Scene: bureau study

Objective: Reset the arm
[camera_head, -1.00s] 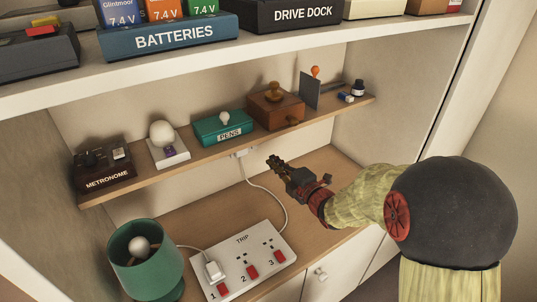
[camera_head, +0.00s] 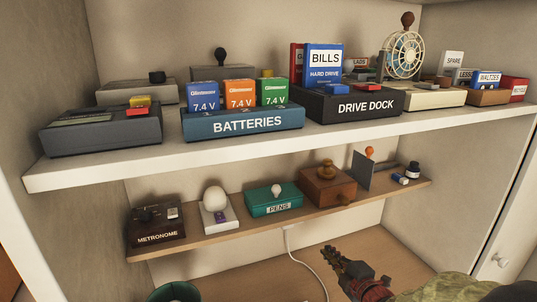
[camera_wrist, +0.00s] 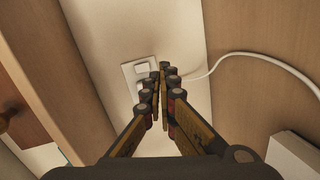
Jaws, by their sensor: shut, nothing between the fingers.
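My gripper (camera_head: 345,265) is at the lower right of the head view, below the small wooden shelf and over the desk surface. In the wrist view my gripper (camera_wrist: 160,72) is shut, its fingers close together with nothing between them. Beyond the fingertips is a white wall socket (camera_wrist: 140,75) with a plug in it. A white cable (camera_wrist: 225,58) runs from it to the right. The fingers appear apart from the socket, though the gap is hard to judge.
The small shelf (camera_head: 240,233) holds a metronome (camera_head: 157,226), a green pens box (camera_head: 273,199) and a wooden box (camera_head: 327,187). The upper white shelf (camera_head: 90,172) carries a batteries tray (camera_head: 243,121) and a drive dock (camera_head: 350,103). A green lamp (camera_head: 175,292) stands lower left.

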